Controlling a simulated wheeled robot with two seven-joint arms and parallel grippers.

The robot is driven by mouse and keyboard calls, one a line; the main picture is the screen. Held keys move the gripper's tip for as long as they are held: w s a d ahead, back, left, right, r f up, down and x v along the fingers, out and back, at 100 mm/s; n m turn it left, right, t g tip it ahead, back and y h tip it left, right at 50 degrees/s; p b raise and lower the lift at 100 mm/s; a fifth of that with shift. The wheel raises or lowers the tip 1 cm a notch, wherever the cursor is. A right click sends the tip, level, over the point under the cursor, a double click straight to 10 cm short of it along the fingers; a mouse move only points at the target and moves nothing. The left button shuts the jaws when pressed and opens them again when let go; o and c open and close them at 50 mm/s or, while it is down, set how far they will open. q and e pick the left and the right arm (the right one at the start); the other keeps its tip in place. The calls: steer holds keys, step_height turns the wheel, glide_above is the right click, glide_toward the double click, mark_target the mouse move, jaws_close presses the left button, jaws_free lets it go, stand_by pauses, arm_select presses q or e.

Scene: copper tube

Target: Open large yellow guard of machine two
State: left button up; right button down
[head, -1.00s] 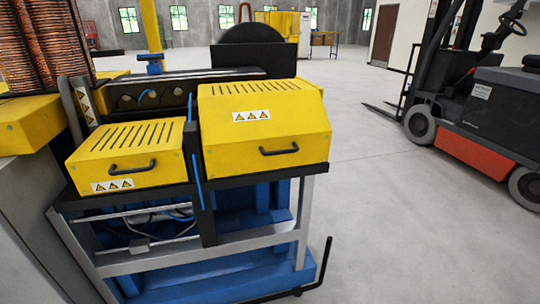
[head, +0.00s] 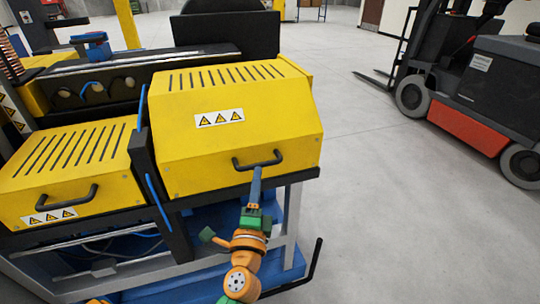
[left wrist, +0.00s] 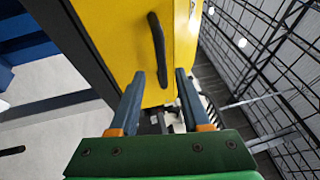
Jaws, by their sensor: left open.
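The large yellow guard (head: 240,140) of the machine is shut, with slots on top and a warning label on its sloped face. Its black handle (head: 262,163) is on the front face. My left gripper (head: 257,172) reaches up from below to the handle. In the left wrist view, its two fingers (left wrist: 160,76) are apart and open, with the handle (left wrist: 157,48) lined up between their tips. Whether the fingers touch the handle I cannot tell. My right gripper is not in view.
A smaller yellow guard (head: 72,175) with its own handle is shut to the left, beyond a black post (head: 160,180). A bent black bar (head: 314,262) sticks out at lower right. A forklift (head: 465,95) stands at right, with clear floor between.

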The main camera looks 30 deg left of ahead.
mark_target(259, 164)
arm_select(q)
steer(key=x, duration=0.1)
steer(key=p+x, duration=0.1)
steer(key=x, duration=0.3)
steer(key=shift+r, duration=0.3)
steer(key=shift+w+a+f, duration=0.15)
steer(key=shift+w+a, duration=0.05)
steer(key=shift+w, duration=0.05)
steer(key=shift+s+d, duration=0.1)
jaws_close()
stand_by(0.7)
